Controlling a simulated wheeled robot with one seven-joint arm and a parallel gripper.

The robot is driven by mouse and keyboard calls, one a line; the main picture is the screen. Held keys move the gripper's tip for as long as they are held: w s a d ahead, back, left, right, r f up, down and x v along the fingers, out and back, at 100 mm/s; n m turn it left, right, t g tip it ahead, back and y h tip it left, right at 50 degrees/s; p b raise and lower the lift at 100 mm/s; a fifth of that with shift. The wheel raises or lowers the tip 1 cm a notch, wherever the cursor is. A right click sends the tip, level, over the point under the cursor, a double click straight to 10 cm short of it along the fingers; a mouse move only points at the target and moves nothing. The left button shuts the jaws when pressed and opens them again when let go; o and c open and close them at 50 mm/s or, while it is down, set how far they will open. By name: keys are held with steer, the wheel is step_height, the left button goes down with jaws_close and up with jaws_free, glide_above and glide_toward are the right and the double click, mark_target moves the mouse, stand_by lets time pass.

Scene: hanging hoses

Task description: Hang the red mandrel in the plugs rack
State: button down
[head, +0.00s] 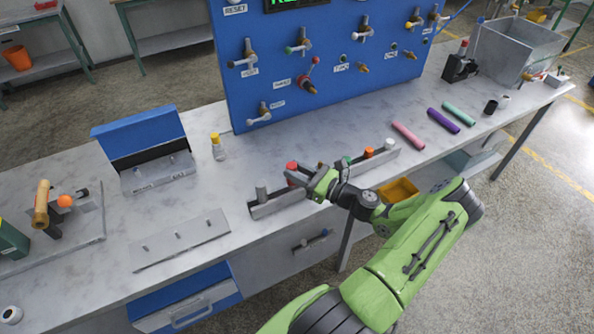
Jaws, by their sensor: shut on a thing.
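The red mandrel (292,166) shows as a small red top at the tips of my gripper (294,176). My gripper is shut on it from the right, and its fingers hide the mandrel's lower part. The mandrel is over the left half of the plugs rack, a long metal rack (273,207) near the table's front edge. I cannot tell whether it is seated in the rack or held just above it. A grey plug (261,193) stands at the rack's left end. Green (346,160), orange (369,152) and white (389,144) tops show towards its right end.
A blue panel (330,85) with several valves stands behind the rack. To the left are a pegged plate (180,240), a blue-lidded box (150,150) and a yellow-capped bottle (218,148). Pink (408,136), purple (444,121) and teal (459,114) tubes lie to the right.

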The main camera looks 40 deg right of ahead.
steer(key=shift+f+b, duration=0.8)
steer(key=shift+f, duration=0.4)
steer(key=c, duration=0.8)
jaws_free()
steer(key=shift+o, duration=0.2)
steer(key=v, duration=1.5)
steer(key=shift+s, duration=0.35)
steer(key=shift+d, duration=0.1)
